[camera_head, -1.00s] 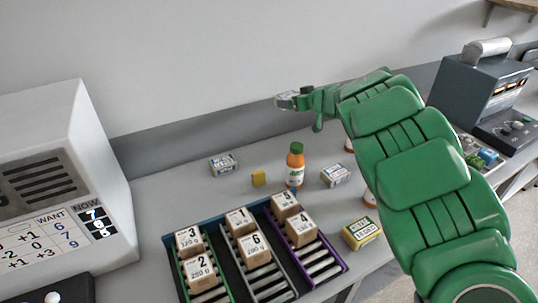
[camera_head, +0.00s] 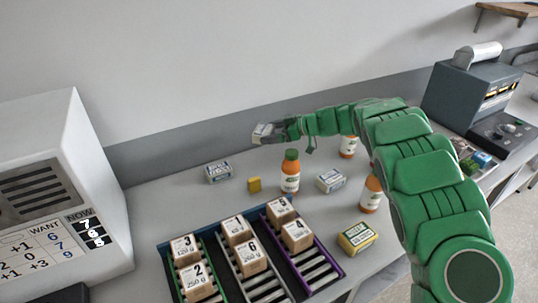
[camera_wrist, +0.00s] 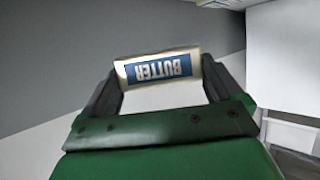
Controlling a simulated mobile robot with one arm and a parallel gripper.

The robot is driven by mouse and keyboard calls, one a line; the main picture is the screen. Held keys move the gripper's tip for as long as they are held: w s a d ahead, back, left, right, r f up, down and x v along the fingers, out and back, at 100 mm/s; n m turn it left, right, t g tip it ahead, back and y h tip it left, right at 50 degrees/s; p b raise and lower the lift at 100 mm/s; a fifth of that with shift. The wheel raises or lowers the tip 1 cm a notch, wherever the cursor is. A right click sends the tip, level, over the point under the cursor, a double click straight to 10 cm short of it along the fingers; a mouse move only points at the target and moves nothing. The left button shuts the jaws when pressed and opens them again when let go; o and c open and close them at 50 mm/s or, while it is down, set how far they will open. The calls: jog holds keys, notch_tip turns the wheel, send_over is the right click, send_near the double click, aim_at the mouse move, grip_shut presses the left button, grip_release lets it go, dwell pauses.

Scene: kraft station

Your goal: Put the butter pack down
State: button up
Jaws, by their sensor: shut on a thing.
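My gripper (camera_head: 275,131) is shut on a butter pack (camera_head: 262,134) and holds it in the air over the back of the bench, near the wall. In the wrist view the butter pack (camera_wrist: 157,68) is white with a blue label reading BUTTER, upside down in the picture, with a dark finger on each side. The grey bench top (camera_head: 150,204) lies below the pack. Other packs lie on it: a white and blue one (camera_head: 218,172) at the left, a similar one (camera_head: 330,180) right of the bottle, and a yellow one (camera_head: 357,237) at the front right.
More orange bottles (camera_head: 371,193) stand near my arm. A rack (camera_head: 318,262) of numbered boxes fills the front. A white display machine (camera_head: 88,190) stands left.

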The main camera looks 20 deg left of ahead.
send_over(272, 162)
jog(key=shift+f, duration=3.8)
jog(key=shift+f, duration=0.65)
jog(key=o, duration=0.9)
jog(key=shift+s+f, duration=0.1)
jog(key=shift+f, duration=0.05)
jog(key=shift+r, duration=0.45)
jog(key=v, duration=1.2)
jog(key=shift+r, duration=0.4)
